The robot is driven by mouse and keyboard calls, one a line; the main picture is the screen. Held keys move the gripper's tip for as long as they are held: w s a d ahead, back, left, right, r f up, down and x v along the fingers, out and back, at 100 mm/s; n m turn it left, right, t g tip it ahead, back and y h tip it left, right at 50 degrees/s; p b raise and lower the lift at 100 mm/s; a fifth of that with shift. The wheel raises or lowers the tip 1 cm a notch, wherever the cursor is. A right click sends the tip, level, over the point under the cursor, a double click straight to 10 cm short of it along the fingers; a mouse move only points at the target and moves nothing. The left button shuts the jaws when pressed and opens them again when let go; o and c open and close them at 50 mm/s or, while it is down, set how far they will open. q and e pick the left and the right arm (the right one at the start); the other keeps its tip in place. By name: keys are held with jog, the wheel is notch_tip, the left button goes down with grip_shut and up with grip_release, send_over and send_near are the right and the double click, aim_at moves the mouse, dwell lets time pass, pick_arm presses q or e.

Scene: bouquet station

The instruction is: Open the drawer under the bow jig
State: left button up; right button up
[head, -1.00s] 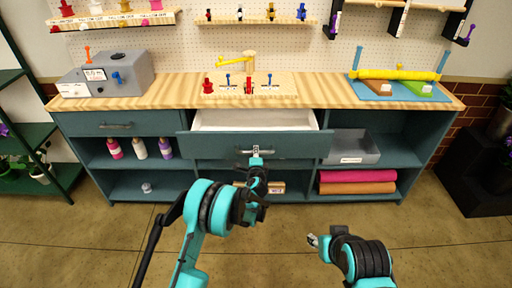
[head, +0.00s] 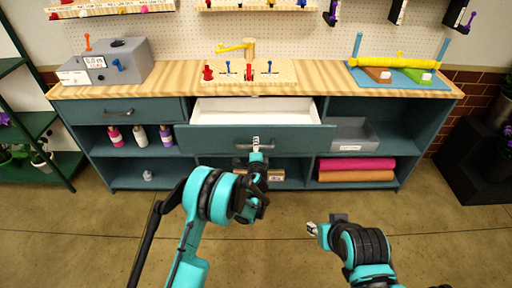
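The drawer (head: 215,139) under the bow jig is pulled out, and its white inside shows empty. The bow jig (head: 282,73) is a wooden board with red and blue pegs and a yellow arm, on the counter above the drawer. My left gripper (head: 256,145) is at the middle of the drawer's front, at the grey handle (head: 241,146). Its fingers overlap the handle and look closed around it, though the grip is small in view. My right gripper (head: 312,229) is low in front of the cabinet, away from everything; its fingers are too small to judge.
The wooden counter (head: 170,88) carries a grey machine (head: 115,65) at left and a blue mat (head: 437,84) at right. A closed drawer (head: 125,111) is at left. Open shelves hold bottles (head: 140,137), a grey tray (head: 352,136) and rolls (head: 356,164). The floor in front is clear.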

pick_arm(q)
jog(key=shift+s, duration=0.1)
jog(key=v, duration=1.1)
jog(key=shift+s, duration=0.4)
jog(key=s+a+r+n+g+y, duration=0.1)
jog(key=s+a+r+n+g, duration=0.1)
jog(key=s+a+r+n, duration=0.4)
jog(key=s+a+r+n+g+y, duration=0.1)
jog(key=s+a+r+n+g, duration=0.15)
jog(key=a+r, duration=0.45)
jog(key=s+a+n+g, duration=0.1)
jog(key=s+n, duration=0.2)
jog(key=s, duration=0.5)
jog(key=s+a+f+n+g+h, duration=0.1)
jog(key=s+a+n, duration=0.1)
jog(key=s, duration=0.6)
jog(key=s+a+n+g+h, duration=0.1)
jog(key=s+n, duration=0.3)
jog(key=s, duration=0.4)
jog(key=shift+s+a+f+g, duration=0.25)
jog(key=shift+a+g, duration=0.3)
jog(key=shift+a, duration=0.05)
